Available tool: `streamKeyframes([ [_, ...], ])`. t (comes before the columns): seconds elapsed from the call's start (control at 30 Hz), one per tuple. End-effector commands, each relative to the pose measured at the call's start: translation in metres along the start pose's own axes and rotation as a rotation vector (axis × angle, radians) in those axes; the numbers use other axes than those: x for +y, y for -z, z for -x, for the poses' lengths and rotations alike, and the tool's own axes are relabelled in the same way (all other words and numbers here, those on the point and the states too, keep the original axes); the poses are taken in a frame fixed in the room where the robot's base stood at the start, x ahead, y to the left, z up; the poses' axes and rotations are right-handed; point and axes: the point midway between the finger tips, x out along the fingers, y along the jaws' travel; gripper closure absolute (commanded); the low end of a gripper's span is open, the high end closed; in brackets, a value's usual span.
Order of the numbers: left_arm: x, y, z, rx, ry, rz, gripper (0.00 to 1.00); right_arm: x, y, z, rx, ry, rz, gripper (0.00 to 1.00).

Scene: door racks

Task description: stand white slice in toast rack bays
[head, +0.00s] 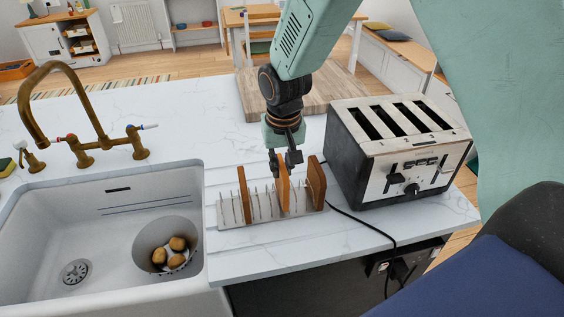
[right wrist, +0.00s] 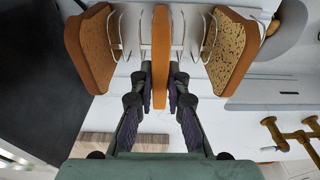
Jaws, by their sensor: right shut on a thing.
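The toast rack (head: 230,220) is a pale tray with thin wire dividers, on the white counter between sink and toaster. My right gripper (head: 287,164) points down over it, shut on the middle slice (head: 284,192), which stands upright among the wires. In the right wrist view this slice (right wrist: 161,45) shows edge-on between the fingers (right wrist: 161,88), with an orange-brown crust; its faces are hidden. A slice with a speckled face (right wrist: 230,50) stands at the rack's left end in the head view. Another brown slice (head: 317,183) stands at the right end. My left gripper is out of view.
A black and steel toaster (head: 400,150) stands close right of the rack, its cord (head: 360,222) running over the counter edge. A wooden board (head: 250,95) lies behind. The sink (head: 50,220) at left holds a bowl (head: 150,235) with several round brown items.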

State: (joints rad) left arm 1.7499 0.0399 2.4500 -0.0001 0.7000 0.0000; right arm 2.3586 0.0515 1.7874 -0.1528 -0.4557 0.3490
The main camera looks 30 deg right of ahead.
Motion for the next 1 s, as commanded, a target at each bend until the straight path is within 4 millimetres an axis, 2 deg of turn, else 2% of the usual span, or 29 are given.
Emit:
streamKeyframes([
  [0.17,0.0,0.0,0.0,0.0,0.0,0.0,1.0,0.0,0.0,0.0,0.001,0.0,0.0,1.0],
  [0.2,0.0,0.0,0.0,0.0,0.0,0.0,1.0,0.0,0.0,0.0,0.001,0.0,0.0,0.85],
  [0.5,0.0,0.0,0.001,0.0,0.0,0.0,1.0,0.0,0.0,0.0,0.0,0.0,0.0,0.6],
  [0.83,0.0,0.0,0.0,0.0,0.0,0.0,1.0,0.0,0.0,0.003,0.001,0.0,0.0,0.59],
  [1.0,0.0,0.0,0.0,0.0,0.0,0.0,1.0,0.0,0.001,0.023,0.004,0.001,0.0,0.59],
])
